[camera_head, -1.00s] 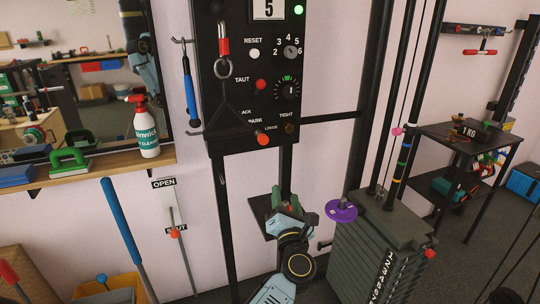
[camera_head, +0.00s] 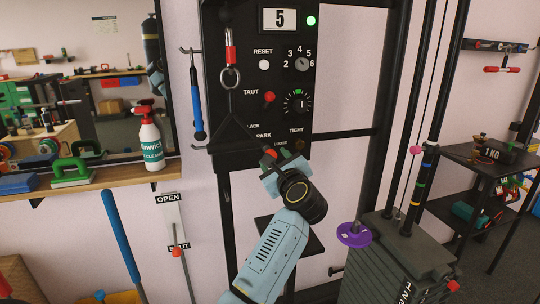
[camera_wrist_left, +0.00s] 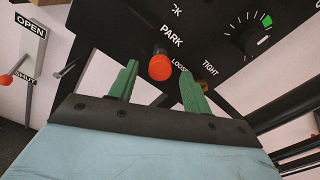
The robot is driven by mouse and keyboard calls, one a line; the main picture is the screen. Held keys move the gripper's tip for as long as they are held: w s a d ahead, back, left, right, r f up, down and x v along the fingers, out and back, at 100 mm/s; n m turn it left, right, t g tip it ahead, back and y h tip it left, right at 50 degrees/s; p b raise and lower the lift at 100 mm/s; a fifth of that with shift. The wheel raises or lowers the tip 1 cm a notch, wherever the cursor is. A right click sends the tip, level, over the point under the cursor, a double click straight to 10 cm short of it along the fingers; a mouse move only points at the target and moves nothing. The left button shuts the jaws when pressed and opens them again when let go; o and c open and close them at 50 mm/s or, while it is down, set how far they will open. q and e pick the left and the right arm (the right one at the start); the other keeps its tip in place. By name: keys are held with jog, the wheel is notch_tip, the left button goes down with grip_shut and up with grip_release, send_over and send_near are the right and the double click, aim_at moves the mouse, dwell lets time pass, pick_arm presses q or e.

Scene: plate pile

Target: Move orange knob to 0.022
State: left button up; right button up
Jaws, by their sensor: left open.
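The orange knob (camera_head: 269,153) sticks out at the bottom edge of the black panel (camera_head: 221,60), under the word PARK. It is partly covered by my left gripper (camera_head: 275,156) in the head view. In the left wrist view the orange knob (camera_wrist_left: 160,66) shows between the two green fingertips of the left gripper (camera_wrist_left: 158,72). The fingers are open, with a gap on each side of the knob. I cannot tell how far the fingertips are from the panel. The right gripper is not in view.
A red TAUT knob (camera_head: 269,97), a dial (camera_head: 298,103) and a hanging carabiner (camera_head: 231,78) with a dark strap are on the panel above. A weight stack (camera_head: 390,270) with a purple disc (camera_head: 354,235) stands at the lower right. An OPEN/SHUT lever (camera_head: 177,253) is at the left.

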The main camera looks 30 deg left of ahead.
aim_at(270, 153)
pick_arm(q)
jog(key=x, duration=0.5)
grip_shut()
dwell(0.3)
